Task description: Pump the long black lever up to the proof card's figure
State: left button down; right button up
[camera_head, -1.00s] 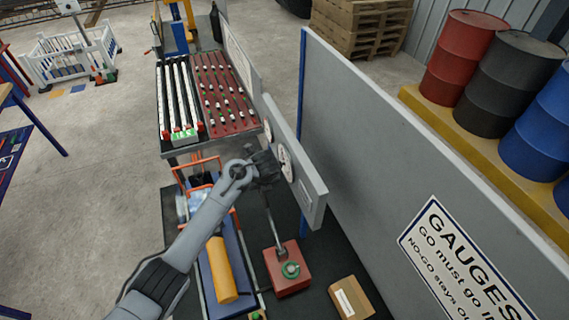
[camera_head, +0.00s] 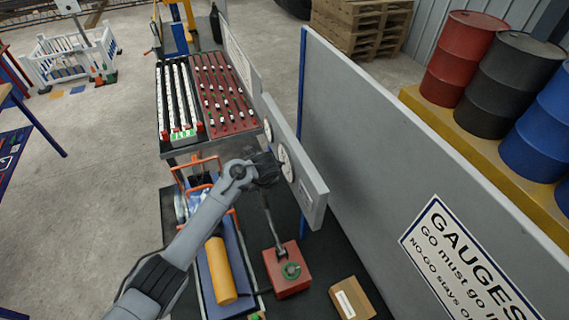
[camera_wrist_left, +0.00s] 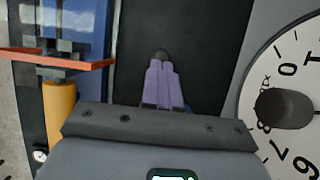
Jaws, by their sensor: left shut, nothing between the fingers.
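The red pump box (camera_head: 287,270) with a green ring on top stands on the dark floor mat in the head view. Its long lever (camera_head: 270,222) rises from the box to just below my left gripper (camera_head: 264,172). In the left wrist view the purple fingers of my left gripper (camera_wrist_left: 162,85) are shut, with a dark rounded tip (camera_wrist_left: 161,54) at their far end; I cannot tell whether it is the lever's end. A dial gauge (camera_head: 286,162) is on the grey panel beside the gripper. It shows large in the wrist view (camera_wrist_left: 300,70), its needle unclear. I cannot identify the proof card.
A grey panel (camera_head: 312,200) stands close right of my left gripper. A rack (camera_head: 225,95) of rods stands behind.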

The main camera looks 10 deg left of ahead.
pick_arm(q)
jog(key=shift+w+a+f, duration=0.1)
jog(key=shift+f, duration=0.45)
jog(key=shift+w+a+f+b, duration=0.1)
jog(key=shift+w+f+b, duration=0.05)
jog(key=shift+f+b, duration=0.4)
jog(key=shift+w+a+f+b, duration=0.1)
jog(key=shift+w+f+b, duration=0.05)
jog(key=shift+f+b, duration=0.45)
jog(key=shift+f, duration=0.15)
jog(key=shift+w+f+b, duration=0.1)
jog(key=shift+f+b, duration=0.25)
jog(key=shift+f, duration=0.3)
